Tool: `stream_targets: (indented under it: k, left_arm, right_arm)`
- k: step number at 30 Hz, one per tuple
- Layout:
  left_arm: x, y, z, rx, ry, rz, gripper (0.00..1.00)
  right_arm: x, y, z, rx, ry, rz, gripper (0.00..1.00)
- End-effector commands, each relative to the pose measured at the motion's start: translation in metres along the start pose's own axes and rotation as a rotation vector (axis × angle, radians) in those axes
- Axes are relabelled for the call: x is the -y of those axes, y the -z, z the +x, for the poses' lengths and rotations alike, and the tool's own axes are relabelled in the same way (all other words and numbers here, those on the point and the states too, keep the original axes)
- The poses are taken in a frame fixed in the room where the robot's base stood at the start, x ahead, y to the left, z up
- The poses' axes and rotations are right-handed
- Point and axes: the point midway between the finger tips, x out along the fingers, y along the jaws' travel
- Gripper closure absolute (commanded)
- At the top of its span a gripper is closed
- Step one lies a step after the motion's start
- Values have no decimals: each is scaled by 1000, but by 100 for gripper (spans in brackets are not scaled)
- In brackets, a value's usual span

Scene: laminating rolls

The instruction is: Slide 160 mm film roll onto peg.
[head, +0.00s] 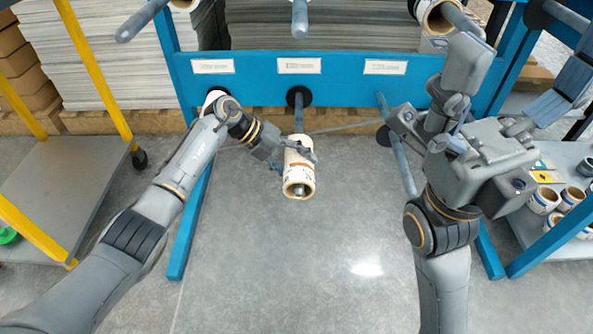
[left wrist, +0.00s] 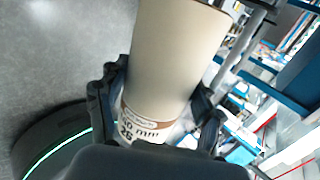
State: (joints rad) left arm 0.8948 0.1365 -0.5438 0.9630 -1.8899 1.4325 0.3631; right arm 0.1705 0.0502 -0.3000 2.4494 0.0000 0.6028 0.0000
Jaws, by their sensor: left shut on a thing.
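The film roll (head: 299,168) is a cream cylinder in the head view, in line with the lower middle peg (head: 299,118) of the blue rack. The peg runs into the roll's far end, and a grey tip shows inside the open near end, so the roll appears to be around the peg. My left gripper (head: 286,154) is shut on the roll from the left. The left wrist view shows the roll (left wrist: 172,55) between my gripper's fingers, with a printed label partly reading "mm". My right gripper (head: 403,122) is near the lower right peg (head: 399,155); its finger opening is unclear.
The blue rack rail (head: 340,66) carries white labels and other pegs; an upper right peg holds a roll (head: 433,14). A grey shelf (head: 550,190) with small rolls stands at right. A yellow-framed cart (head: 60,180) stands at left. The floor below the roll is clear.

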Motion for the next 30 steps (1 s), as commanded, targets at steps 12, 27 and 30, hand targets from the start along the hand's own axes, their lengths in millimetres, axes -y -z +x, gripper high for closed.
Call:
stream_targets:
  k: [12, 27, 30]
  left_arm:
    - [1, 0, 0, 0, 1, 1, 79]
    - [0, 0, -1, 0, -1, -1, 7]
    - [-1, -1, -7, 2, -1, 0, 7]
  right_arm:
    - [0, 0, 0, 0, 0, 0, 2]
    - [0, 0, 0, 0, 0, 0, 2]
    - [0, 0, 0, 0, 0, 0, 2]
